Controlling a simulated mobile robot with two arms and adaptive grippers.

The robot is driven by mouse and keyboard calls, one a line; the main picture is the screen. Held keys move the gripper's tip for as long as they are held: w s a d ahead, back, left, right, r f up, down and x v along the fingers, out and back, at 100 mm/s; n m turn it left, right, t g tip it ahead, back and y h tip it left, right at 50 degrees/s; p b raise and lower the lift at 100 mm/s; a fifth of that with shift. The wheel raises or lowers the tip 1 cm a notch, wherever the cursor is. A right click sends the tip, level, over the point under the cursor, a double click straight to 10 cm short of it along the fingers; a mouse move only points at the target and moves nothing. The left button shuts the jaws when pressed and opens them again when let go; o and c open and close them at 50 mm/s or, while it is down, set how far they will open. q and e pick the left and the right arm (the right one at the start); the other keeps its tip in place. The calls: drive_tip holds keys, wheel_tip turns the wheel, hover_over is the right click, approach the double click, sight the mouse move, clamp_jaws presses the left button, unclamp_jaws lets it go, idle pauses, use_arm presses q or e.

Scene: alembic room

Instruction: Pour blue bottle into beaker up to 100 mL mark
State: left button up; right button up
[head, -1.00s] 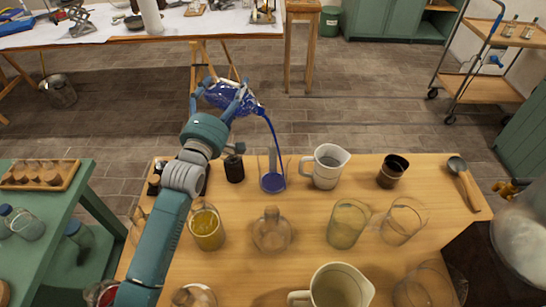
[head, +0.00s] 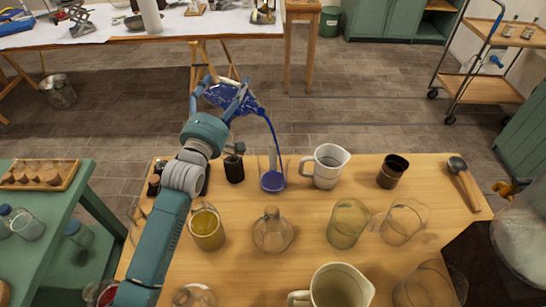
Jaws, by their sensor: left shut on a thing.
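My left gripper (head: 222,98) is shut on the blue bottle (head: 226,96), held tilted above the far edge of the wooden table with its mouth down to the right. A thin stream of blue liquid (head: 273,135) runs from the mouth down into the clear beaker (head: 265,164). The beaker stands upright near the table's far edge with blue liquid in its lower part. Its marks are too small to read. My right gripper is not in view.
On the wooden table (head: 300,240), a dark bottle (head: 234,168) stands left of the beaker and a white jug (head: 326,166) right of it. A jar of yellow liquid (head: 206,228), a round flask (head: 272,232) and several glass vessels stand nearer.

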use_arm(q)
drive_tip(key=shift+r, duration=0.35)
